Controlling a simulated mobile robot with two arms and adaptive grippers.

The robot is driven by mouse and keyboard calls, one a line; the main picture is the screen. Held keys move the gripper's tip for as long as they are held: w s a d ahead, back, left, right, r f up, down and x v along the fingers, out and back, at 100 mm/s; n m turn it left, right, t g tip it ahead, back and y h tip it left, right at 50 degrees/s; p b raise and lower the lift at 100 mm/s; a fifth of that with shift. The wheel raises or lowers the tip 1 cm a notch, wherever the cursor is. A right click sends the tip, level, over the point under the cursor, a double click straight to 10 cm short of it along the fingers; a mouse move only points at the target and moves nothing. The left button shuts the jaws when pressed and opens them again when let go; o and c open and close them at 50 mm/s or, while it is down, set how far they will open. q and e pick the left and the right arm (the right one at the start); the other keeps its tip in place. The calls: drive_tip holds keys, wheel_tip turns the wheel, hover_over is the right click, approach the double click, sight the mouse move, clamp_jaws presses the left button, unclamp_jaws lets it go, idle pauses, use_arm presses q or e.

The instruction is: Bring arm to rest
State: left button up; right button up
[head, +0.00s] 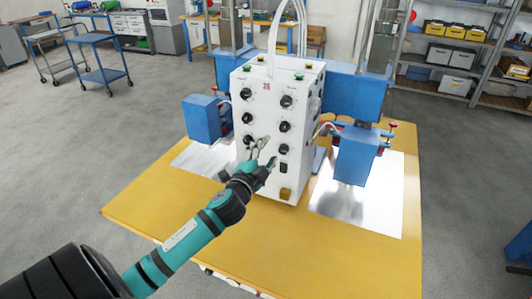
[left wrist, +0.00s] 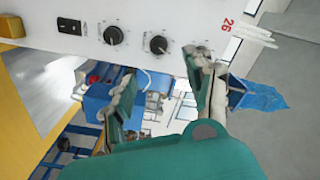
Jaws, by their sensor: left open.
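My left gripper (head: 264,150) is in front of the white control box (head: 285,170), near the knobs on its front. Its arm reaches in from the lower left. In the left wrist view the two fingers of this gripper (left wrist: 163,82) stand apart with nothing between them. The control box also shows there along the top (left wrist: 185,18), with black knobs (left wrist: 158,44) and a black switch (left wrist: 69,26). I cannot tell whether a finger touches the box. My right gripper is in neither view.
The box stands on a yellow table (head: 330,262) with shiny metal plates (head: 385,205) beside it. Blue welding heads (head: 358,155) (head: 201,119) flank the box. A blue trolley (head: 100,74) and loaded shelves (head: 462,58) stand farther back. The table's front is mostly bare.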

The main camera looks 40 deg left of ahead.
use_arm(q)
drive_tip(key=s+d+f+n+g+h, duration=0.1)
drive_tip(key=s+d+f+n+g, duration=0.65)
drive_tip(key=s+f, duration=0.75)
drive_tip(key=s+d+f+g+h, duration=0.2)
drive_tip(key=s+d+g, duration=0.1)
drive_tip(key=s+d, duration=0.4)
drive_tip(key=s+d+f+g+h, duration=0.15)
drive_tip(key=s+d+g, duration=0.3)
drive_tip(key=s, duration=0.55)
drive_tip(key=s+f+b+x, duration=0.1)
drive_tip(key=s+b+x, duration=0.15)
drive_tip(key=x, duration=1.25)
drive_tip(key=s+b+x, duration=0.1)
drive_tip(key=s+x, duration=0.3)
drive_tip(key=x, duration=1.1)
drive_tip(key=s+a+f+g+b, duration=0.1)
drive_tip(key=s+a+f+b, duration=0.2)
drive_tip(key=s+f, duration=1.3)
wheel_tip(320, 180, down, 3)
drive_tip(key=shift+s+r, duration=0.15)
drive_tip(key=shift+s, duration=0.25)
